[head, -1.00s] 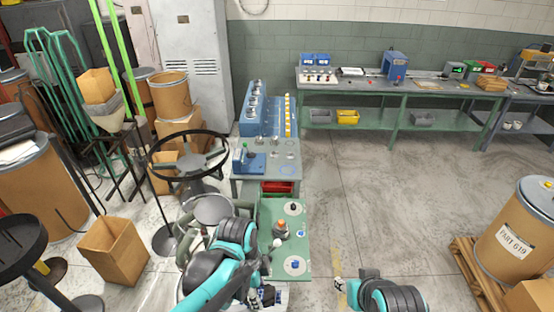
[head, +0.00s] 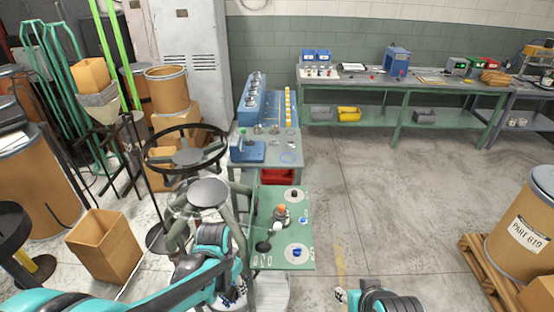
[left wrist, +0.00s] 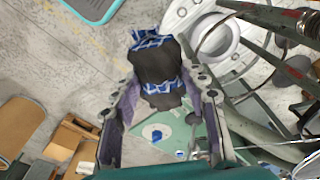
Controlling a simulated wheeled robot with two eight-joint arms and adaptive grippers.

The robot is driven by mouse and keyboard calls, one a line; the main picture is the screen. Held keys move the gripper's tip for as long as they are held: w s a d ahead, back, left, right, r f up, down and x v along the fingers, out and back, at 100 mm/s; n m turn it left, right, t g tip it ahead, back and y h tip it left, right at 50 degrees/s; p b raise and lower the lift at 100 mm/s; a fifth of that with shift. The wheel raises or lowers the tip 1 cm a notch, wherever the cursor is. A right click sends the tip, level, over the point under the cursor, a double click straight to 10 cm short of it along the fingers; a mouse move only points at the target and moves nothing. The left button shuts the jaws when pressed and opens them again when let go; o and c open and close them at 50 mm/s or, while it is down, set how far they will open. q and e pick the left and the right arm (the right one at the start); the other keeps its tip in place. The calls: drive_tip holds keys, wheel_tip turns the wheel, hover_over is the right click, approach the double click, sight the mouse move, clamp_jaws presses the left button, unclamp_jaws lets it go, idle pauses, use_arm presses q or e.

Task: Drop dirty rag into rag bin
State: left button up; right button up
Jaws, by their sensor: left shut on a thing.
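The dirty rag (left wrist: 158,62), blue-and-white checked with a large dark stain, hangs bunched between the fingers of my left gripper (left wrist: 160,95) in the left wrist view. The gripper is shut on it. In the head view my left gripper (head: 232,298) is low, left of the green table's near end, with a little checked cloth showing. My right gripper (head: 341,296) is at the bottom edge, partly cut off; its jaw state is unclear. No container is clearly marked as the rag bin. An open, empty-looking brown box (head: 104,248) stands on the floor at the left.
The green table (head: 270,259) carries small parts on round white pads. A stool (head: 208,193) and a black ring-shaped stand (head: 187,157) are left of it. A ribbed white container (head: 272,292) is below its near end.

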use_arm(q)
drive_tip(key=w+a+f+n+b, duration=0.2)
drive_tip(key=a+f+n+b, duration=0.3)
drive_tip(key=f, duration=0.5)
drive_tip(key=shift+w+f+n+y+b, duration=0.2)
drive_tip(key=shift+w+n+y+b, duration=0.2)
drive_tip(key=shift+n, duration=0.3)
use_arm(e)
wheel_tip(320, 180, down, 8)
drive_tip(key=shift+r, duration=0.2)
use_arm(q)
drive_tip(key=shift+r, duration=0.1)
